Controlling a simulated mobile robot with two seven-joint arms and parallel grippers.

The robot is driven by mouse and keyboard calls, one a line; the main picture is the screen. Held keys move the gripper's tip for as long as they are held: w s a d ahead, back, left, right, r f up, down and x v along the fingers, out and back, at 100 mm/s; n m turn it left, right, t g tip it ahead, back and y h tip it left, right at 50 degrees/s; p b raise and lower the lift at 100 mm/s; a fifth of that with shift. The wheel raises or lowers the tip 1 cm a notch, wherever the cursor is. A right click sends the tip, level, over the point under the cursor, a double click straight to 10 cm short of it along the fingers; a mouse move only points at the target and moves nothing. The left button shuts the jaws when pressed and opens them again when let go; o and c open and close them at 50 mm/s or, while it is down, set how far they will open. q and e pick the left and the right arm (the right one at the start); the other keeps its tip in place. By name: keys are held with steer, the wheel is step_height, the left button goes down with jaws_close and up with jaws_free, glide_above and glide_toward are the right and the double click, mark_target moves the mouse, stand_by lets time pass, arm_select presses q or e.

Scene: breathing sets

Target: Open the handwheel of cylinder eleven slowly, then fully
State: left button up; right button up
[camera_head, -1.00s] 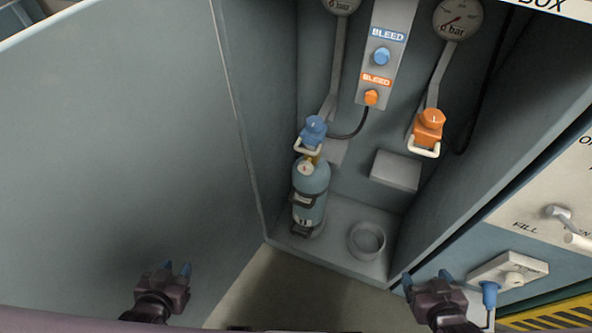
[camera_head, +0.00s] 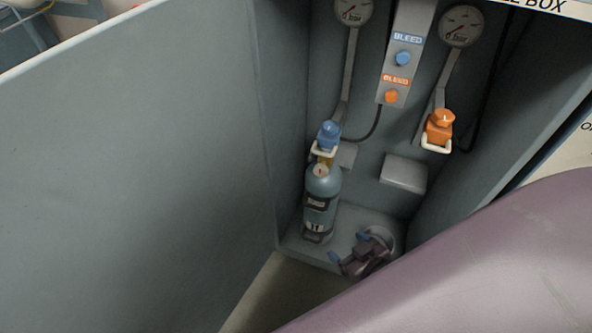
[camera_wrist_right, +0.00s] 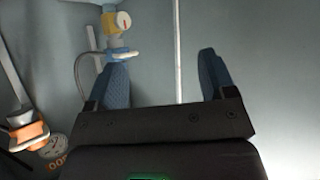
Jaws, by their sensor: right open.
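The blue-grey cylinder (camera_head: 322,190) stands upright at the back left of the box floor, with what reads as 11 low on its front. A small gauge (camera_head: 321,170) and a brass valve (camera_head: 325,160) sit at its top. A blue knob-like fitting (camera_head: 329,135) with a white loop handle (camera_head: 323,150) sits just above; I cannot tell the handwheel apart clearly. My right gripper (camera_head: 348,247) is open and empty, low in front of the cylinder and to its right, apart from it. In the right wrist view, the brass valve (camera_wrist_right: 113,38) lies beyond the left finger of my gripper (camera_wrist_right: 163,80).
An orange fitting (camera_head: 439,128) with a white loop hangs to the right, above a grey block (camera_head: 404,173). A bleed panel (camera_head: 408,25) and two gauges are above. An empty ring holder (camera_head: 392,238) is partly behind my gripper. A large door panel (camera_head: 130,170) fills the left.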

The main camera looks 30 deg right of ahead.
mark_target(320, 173)
steer(key=w+a+m+t+h+b, duration=0.15)
steer(key=w+t+b, duration=0.4)
steer(key=w, duration=0.85)
steer(key=w+d+f+m+g+h+b, duration=0.1)
steer(key=w+d+f+m+h, duration=0.1)
steer(key=w+d+f+h, duration=0.1)
steer(key=w+d+f+m+g+h+b, duration=0.2)
steer(key=w+d+f+h, duration=0.1)
steer(key=w+h, duration=0.2)
steer(key=w+d+f+m+g+h+b, duration=0.1)
steer(key=w+d+f+m+g+h, duration=0.1)
steer(key=w+d+f+h, duration=0.1)
steer(key=shift+w+d+m+g+h, duration=0.15)
steer(key=shift+w+d+h, duration=0.2)
steer(key=shift+w, duration=0.25)
steer(key=shift+w+d+m+g+h, duration=0.1)
steer(key=shift+w+d+h, duration=0.15)
steer(key=shift+w+h, duration=0.25)
steer(key=shift+b+x, duration=0.35)
steer(key=shift+x, duration=0.55)
arm_select(q)
step_height(320, 173, down, 9)
steer(key=g, duration=0.1)
steer(key=shift+s+m, duration=0.3)
steer(key=shift+s, duration=0.1)
arm_select(e)
steer(key=shift+r, duration=0.2)
arm_select(q)
steer(key=shift+a, duration=0.1)
